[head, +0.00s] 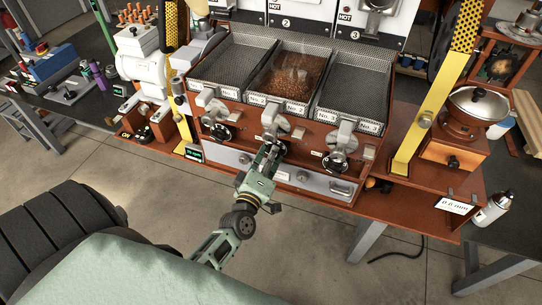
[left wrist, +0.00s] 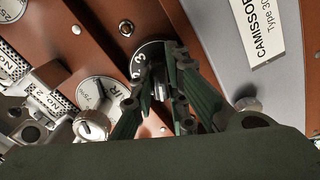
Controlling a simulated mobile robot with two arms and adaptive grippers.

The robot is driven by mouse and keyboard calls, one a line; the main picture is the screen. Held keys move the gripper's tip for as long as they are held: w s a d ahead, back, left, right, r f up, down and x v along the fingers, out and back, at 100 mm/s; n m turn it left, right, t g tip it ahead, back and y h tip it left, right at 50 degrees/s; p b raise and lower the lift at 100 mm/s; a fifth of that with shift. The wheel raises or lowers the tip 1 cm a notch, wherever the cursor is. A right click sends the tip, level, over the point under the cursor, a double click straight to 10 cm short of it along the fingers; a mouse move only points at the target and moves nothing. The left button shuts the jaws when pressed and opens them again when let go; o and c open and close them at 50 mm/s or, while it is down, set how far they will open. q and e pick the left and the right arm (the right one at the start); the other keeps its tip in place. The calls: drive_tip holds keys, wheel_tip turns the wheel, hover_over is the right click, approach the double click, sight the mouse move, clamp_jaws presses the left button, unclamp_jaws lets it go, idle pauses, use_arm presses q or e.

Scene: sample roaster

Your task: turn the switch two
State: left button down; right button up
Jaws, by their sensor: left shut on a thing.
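Switch two is a black dial (left wrist: 150,47) with white numerals on the red-brown front panel, below the tray marked No. 2 (head: 285,109). My left gripper (head: 271,150) reaches up to it from below in the head view and hides most of it there. In the left wrist view the green fingers of my left gripper (left wrist: 158,88) are closed on the dial's knob, which is mostly hidden between them. My right gripper is not in view.
Similar black dials sit to the left (head: 220,132) and right (head: 336,162) under the neighbouring trays. A grey drawer front (head: 332,185) lies just below. The floor in front is clear.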

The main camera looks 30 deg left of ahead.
use_arm(q)
drive_tip(key=shift+n, duration=0.3)
drive_tip(key=c, duration=1.7)
unclamp_jaws()
drive_tip(key=v, duration=1.2)
